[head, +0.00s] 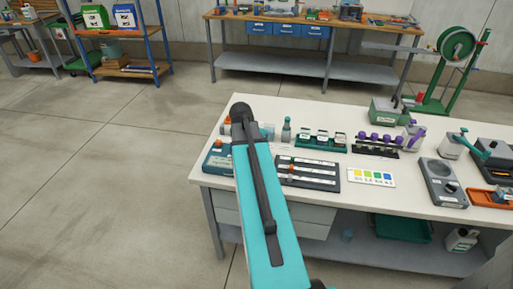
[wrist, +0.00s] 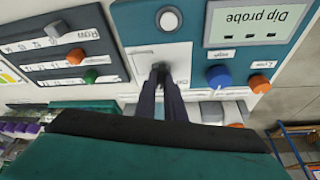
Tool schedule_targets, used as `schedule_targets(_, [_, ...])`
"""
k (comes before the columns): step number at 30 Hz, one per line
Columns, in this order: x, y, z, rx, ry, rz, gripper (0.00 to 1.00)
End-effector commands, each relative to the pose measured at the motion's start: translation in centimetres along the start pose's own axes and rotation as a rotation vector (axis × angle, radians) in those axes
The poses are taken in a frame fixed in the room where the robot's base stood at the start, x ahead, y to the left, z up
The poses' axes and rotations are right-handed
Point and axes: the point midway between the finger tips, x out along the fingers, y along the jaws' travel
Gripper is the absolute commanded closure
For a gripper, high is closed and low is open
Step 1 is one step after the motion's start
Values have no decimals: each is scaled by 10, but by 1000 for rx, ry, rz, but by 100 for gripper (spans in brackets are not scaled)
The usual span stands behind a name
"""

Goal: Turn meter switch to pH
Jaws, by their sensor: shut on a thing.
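The meter (wrist: 205,50) is a teal box with a white panel, and its grey display (wrist: 257,22) reads "Dip probe". In the head view the meter (head: 217,161) sits at the table's left end, partly behind my arm. In the wrist view my gripper (wrist: 161,72) has its dark fingers together at a white plate on the meter, below a round white button (wrist: 169,19). It is shut on the meter switch, which the fingers hide. A small label beside the fingers seems to read "Off". I cannot read which way the switch points.
A blue knob (wrist: 218,76) and an orange knob (wrist: 260,84) stand right of the fingers. A dark slider panel (head: 307,173) lies beside the meter. A colour card (head: 371,177) and racks of bottles (head: 321,141) are farther right on the table (head: 380,205).

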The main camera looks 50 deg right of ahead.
Motion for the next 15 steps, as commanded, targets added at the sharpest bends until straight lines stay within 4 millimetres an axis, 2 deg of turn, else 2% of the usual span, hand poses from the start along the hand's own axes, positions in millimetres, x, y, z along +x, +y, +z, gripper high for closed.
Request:
schedule_targets(7, [-1, -4, 4, -3, -8, -7, 100])
schedule_targets(8, [-1, -4, 4, -3, -8, -8, 87])
schedule_targets(11, [-1, -3, 3, -3, -7, -7, 72])
schedule_targets(15, [0, -3, 2, -3, -5, -5, 72])
